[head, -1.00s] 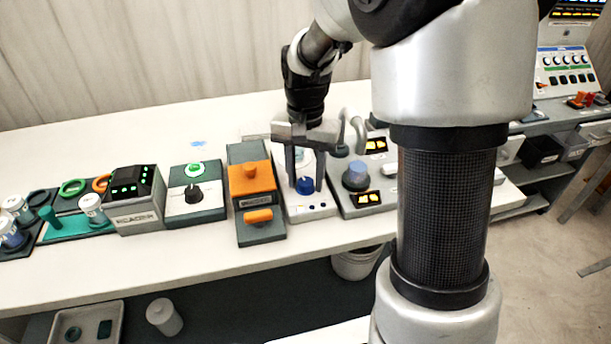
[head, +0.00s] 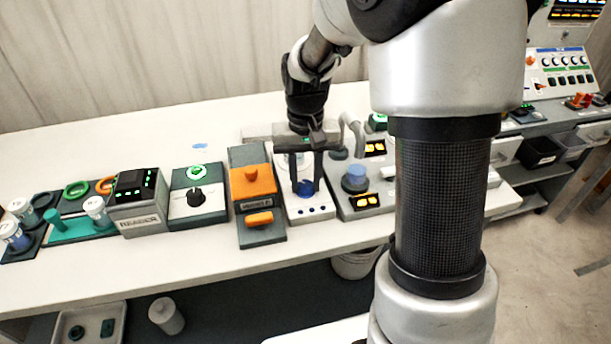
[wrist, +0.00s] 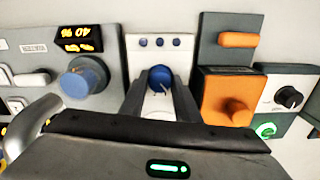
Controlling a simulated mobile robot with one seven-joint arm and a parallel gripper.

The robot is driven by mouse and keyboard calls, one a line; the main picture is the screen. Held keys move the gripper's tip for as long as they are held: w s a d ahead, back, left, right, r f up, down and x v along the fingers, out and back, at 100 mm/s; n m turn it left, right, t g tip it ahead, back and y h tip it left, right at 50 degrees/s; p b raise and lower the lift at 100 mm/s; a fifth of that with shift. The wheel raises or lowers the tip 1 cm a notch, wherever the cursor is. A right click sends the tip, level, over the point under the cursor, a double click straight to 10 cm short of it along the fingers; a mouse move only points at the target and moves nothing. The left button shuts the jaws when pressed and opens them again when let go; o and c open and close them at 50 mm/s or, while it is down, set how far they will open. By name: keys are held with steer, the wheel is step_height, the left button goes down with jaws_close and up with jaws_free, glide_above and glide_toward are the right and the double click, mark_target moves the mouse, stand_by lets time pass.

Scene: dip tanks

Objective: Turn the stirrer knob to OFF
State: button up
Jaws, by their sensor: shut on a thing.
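A dark blue knob (head: 305,188) stands on a narrow white and grey unit (head: 312,211) with several small blue dots along its front edge. In the wrist view the same knob (wrist: 160,77) carries a pale pointer mark. My gripper (head: 306,184) points down at it, one finger on each side. It is shut on the blue knob, and the fingers also show in the wrist view (wrist: 160,88). The fingers hide part of the knob's sides, and I cannot read any OFF label.
Left of the unit is a grey box with an orange slider block (head: 252,181), then a black knob (head: 196,196) with a green light. To the right is a larger light-blue knob (head: 355,178) with amber displays and a bent grey pipe (head: 354,132). The bench front is clear.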

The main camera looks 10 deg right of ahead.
mark_target(305, 184)
steer(key=shift+n, duration=0.9)
steer(key=o, duration=1)
steer(key=shift+o, duration=0.2)
step_height(305, 184, up, 18)
steer(key=p, duration=0.3)
steer(key=shift+f+p, duration=0.25)
steer(key=shift+p, duration=0.15)
